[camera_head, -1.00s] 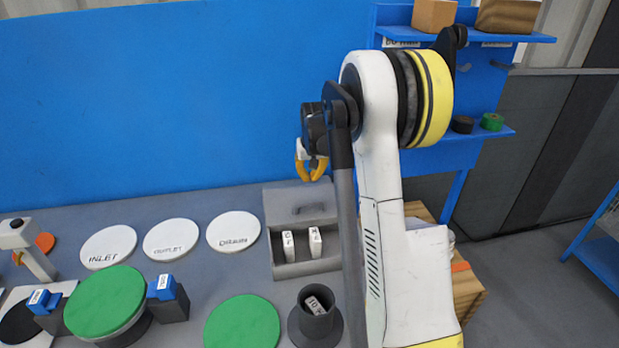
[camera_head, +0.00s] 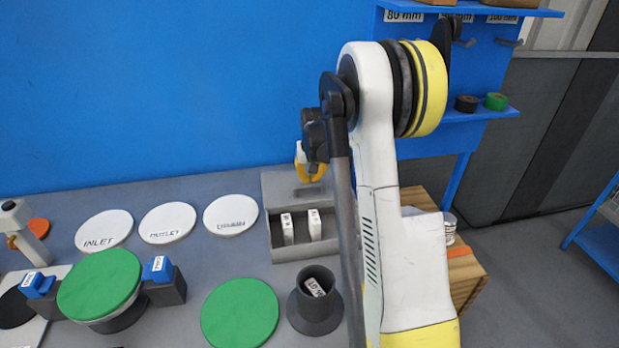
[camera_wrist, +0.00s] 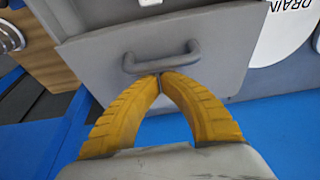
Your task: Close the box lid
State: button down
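The grey box (camera_head: 276,243) stands on the bench, its front compartment open with two white labelled blocks (camera_head: 314,225) inside. Its grey lid (camera_head: 278,183) is open at the back of the box. In the wrist view the lid (camera_wrist: 215,85) faces me with its bar handle (camera_wrist: 160,60). In the wrist view the yellow fingers of my gripper (camera_wrist: 160,76) meet at the tips, right at the handle's edge. I see nothing between them; whether they touch the handle is unclear.
A grey cup-like flanged part (camera_head: 315,312) and a green disc (camera_head: 240,313) stand in front of the box. White labelled discs (camera_head: 231,214) lie to its left. A blue panel (camera_head: 150,90) rises behind the bench. A wooden crate (camera_head: 465,275) is at right.

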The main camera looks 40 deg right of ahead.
jog(key=s+a, duration=0.2)
jog(key=s, duration=0.2)
jog(key=s+a, duration=0.2)
jog(key=s, duration=0.2)
jog(key=s+a, duration=0.2)
jog(key=s, duration=0.2)
jog(key=shift+s+a, duration=0.1)
jog(key=shift+s, duration=0.3)
jog(key=v, duration=1.2)
jog(key=shift+a, duration=0.1)
